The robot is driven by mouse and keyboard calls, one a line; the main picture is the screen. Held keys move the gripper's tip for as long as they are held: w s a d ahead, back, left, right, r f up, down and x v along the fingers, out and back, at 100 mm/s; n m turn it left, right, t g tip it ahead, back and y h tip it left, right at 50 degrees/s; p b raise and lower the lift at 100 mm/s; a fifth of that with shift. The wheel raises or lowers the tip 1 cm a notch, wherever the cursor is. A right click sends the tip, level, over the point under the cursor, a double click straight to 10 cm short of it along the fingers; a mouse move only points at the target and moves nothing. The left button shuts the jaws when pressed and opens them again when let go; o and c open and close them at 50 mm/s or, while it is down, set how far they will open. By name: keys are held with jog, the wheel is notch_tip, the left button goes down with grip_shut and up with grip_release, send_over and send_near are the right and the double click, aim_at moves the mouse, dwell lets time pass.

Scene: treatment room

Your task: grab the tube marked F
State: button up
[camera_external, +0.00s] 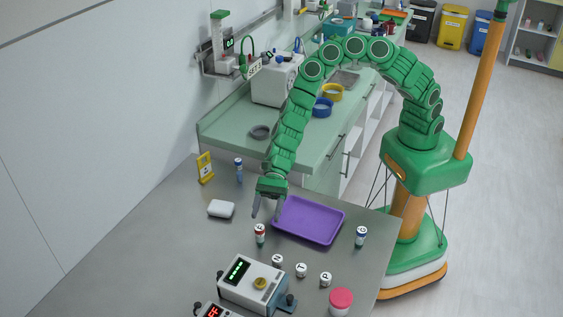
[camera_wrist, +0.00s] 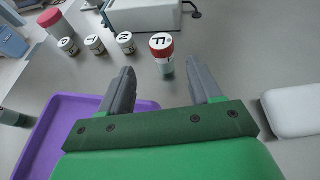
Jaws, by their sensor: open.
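A tube with a red-edged white cap (camera_wrist: 162,45) stands upright on the grey table; its cap letter appears upside down in the wrist view and looks like F. The same red-topped tube stands in the external view (camera_external: 260,233), where its letter is too small to read. My gripper (camera_external: 267,211) is above the table, just behind this tube and beside the purple tray. In the wrist view my gripper (camera_wrist: 163,78) is open and empty, with the tube just beyond and between the fingertips, not touching them.
The purple tray (camera_external: 308,219) and a white block (camera_external: 221,209) flank my gripper. White-capped containers (camera_external: 301,269), a pink-lidded jar (camera_external: 341,300) and a device (camera_external: 250,282) stand nearer the camera. Blue-marked tubes stand right (camera_external: 361,235) and farther back (camera_external: 239,171).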

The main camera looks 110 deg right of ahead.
aim_at(260, 229)
jog(key=shift+w+r+x, duration=0.1)
jog(key=shift+r+x, duration=0.05)
jog(key=shift+x, duration=0.9)
jog(key=shift+w+r+x, duration=0.1)
jog(key=shift+x, duration=1)
jog(key=shift+w+r+x, duration=0.1)
jog(key=shift+r+x, duration=0.05)
jog(key=shift+x, duration=0.9)
jog(key=c, duration=1)
